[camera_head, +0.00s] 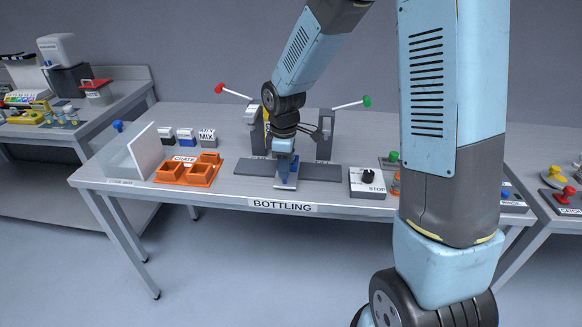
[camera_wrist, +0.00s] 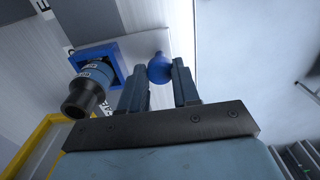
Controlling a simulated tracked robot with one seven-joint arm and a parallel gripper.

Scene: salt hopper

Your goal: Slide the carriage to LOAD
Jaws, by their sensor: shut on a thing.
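My gripper (camera_head: 285,158) points down over the middle of the bottling table. In the wrist view, my gripper (camera_wrist: 160,76) is shut on a blue ball knob (camera_wrist: 160,68) between its fingertips. The knob sits beside a blue square frame, the carriage (camera_wrist: 113,50). A blue bottle with a black top (camera_wrist: 88,92) stands inside that frame. In the head view the carriage (camera_head: 288,183) shows as a blue piece below my gripper, partly hidden by it. I cannot read a LOAD mark.
An orange crate (camera_head: 171,174) and a clear bin (camera_head: 127,160) stand left of the rail. A box marked STOP (camera_head: 367,187) is close on the right. Two posts with a red-knobbed lever (camera_head: 219,88) and a green-knobbed lever (camera_head: 367,101) rise behind.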

